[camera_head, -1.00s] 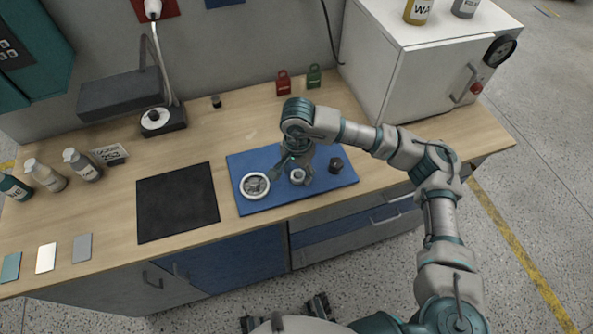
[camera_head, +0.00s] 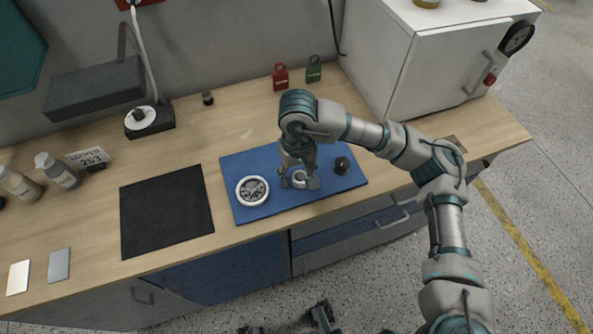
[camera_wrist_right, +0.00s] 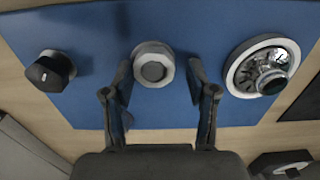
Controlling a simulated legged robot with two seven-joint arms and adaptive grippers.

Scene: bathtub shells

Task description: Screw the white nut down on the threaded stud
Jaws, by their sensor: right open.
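The white nut (camera_head: 300,177) is on the blue mat (camera_head: 272,209), between a white-rimmed dial and a dark knob. In the right wrist view the nut (camera_wrist_right: 138,51) is a pale ring around a round grey end, seemingly the threaded stud (camera_wrist_right: 153,71). The thread itself cannot be seen. My right gripper (camera_head: 298,185) points down over the nut, its fingers spread on either side. In the wrist view the right gripper (camera_wrist_right: 160,80) is open and empty, with gaps between both fingertips and the nut.
The white-rimmed dial (camera_head: 252,190) stands left of the nut, and the dark knob (camera_head: 342,165) stands to the right. A black pad (camera_head: 166,211) lies left of the mat. A white cabinet (camera_head: 440,78) stands at the back right. The wooden bench front is mostly clear.

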